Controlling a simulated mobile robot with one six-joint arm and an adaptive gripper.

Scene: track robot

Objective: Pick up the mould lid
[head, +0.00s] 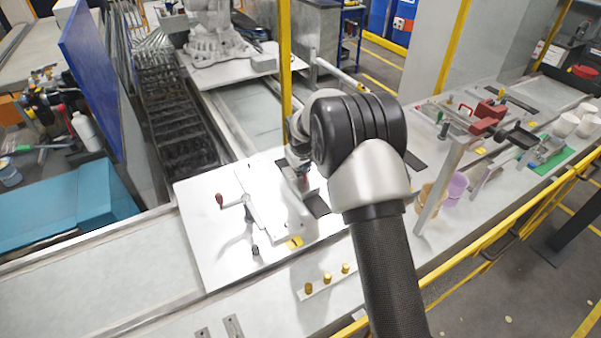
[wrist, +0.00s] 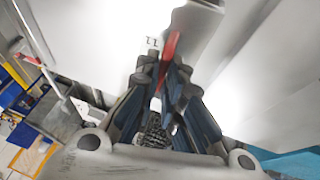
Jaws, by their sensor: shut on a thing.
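My gripper (head: 301,183) is low over the white worktop in the head view, partly hidden by my arm. In the wrist view, my gripper (wrist: 165,72) has its dark blue-sided fingers close together at the tips. They are shut on a narrow red piece, which I take for the grip of the mould lid (wrist: 171,46). A grey piece runs from the red piece toward the top of the wrist view. The lid's full outline is hidden, and I cannot tell whether it touches the surface below.
A strip with brass pegs (head: 327,280) lies in front. The worktop's front left is mostly clear.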

